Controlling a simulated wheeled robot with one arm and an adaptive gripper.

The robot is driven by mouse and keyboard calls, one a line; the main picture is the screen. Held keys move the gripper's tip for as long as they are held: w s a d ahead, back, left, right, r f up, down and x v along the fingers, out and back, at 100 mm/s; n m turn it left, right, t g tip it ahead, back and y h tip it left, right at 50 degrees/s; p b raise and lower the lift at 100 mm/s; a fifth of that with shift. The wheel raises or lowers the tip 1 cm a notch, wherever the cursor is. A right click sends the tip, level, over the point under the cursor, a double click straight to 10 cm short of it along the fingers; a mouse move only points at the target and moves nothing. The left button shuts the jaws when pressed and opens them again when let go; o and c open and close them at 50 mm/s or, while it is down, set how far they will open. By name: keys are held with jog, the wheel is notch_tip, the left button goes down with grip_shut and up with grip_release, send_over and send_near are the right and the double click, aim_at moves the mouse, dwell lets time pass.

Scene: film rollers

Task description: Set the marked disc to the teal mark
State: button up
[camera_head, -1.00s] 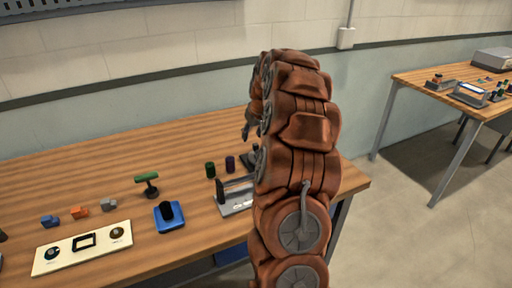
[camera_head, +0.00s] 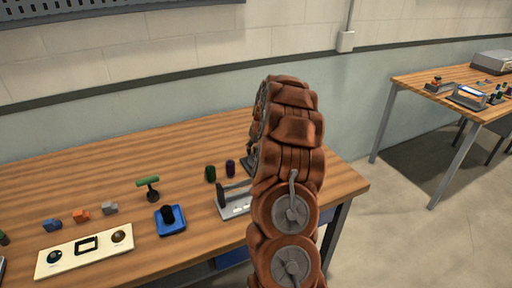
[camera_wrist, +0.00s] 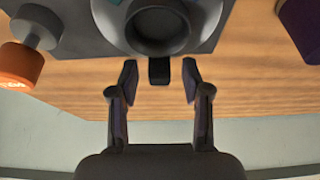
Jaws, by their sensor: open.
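In the wrist view, a dark grey round disc (camera_wrist: 157,22) with a raised rim stands on a grey base (camera_wrist: 78,38) at the top edge. A bit of teal (camera_wrist: 116,2) shows beside it, partly cut off. A small black block (camera_wrist: 159,70) juts below the disc, between my fingertips. My gripper (camera_wrist: 160,78) is open, its two fingers either side of this block with gaps on both sides. I cannot tell any mark on the disc's face. In the head view my gripper and the disc are hidden behind my arm.
An orange cylinder (camera_wrist: 20,64) on a grey stem is left of the base, and a purple object (camera_wrist: 301,25) is right. On the wooden table (camera_head: 120,165) are a cream panel (camera_head: 70,260), blue stand (camera_head: 170,221), green-topped handle (camera_head: 148,184) and grey fixture (camera_head: 234,204).

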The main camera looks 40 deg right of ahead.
jog(key=shift+f, duration=0.1)
grip_shut()
dwell(0.4)
jog(key=shift+d+m, duration=0.15)
jog(key=shift+m, duration=0.15)
jog(key=m+b, duration=0.1)
jog(key=d+m+h+b, duration=0.1)
jog(key=s+m+g+b, duration=0.1)
jog(key=m, duration=0.1)
jog(key=shift+d+f+h, duration=0.2)
jog(key=shift+f+h, duration=0.05)
jog(key=shift+h, duration=0.05)
jog(key=m+b, duration=0.2)
jog(key=m+h+b, duration=0.1)
jog(key=shift+s+d+r+g, duration=0.1)
jog(key=shift+s+d+g, duration=0.2)
jog(key=shift+g, duration=0.1)
jog(key=shift+s+d+r+m+b, duration=0.1)
jog(key=shift+s+m+b, duration=0.15)
jog(key=shift+m+b, duration=0.55)
jog(key=shift+g, duration=0.3)
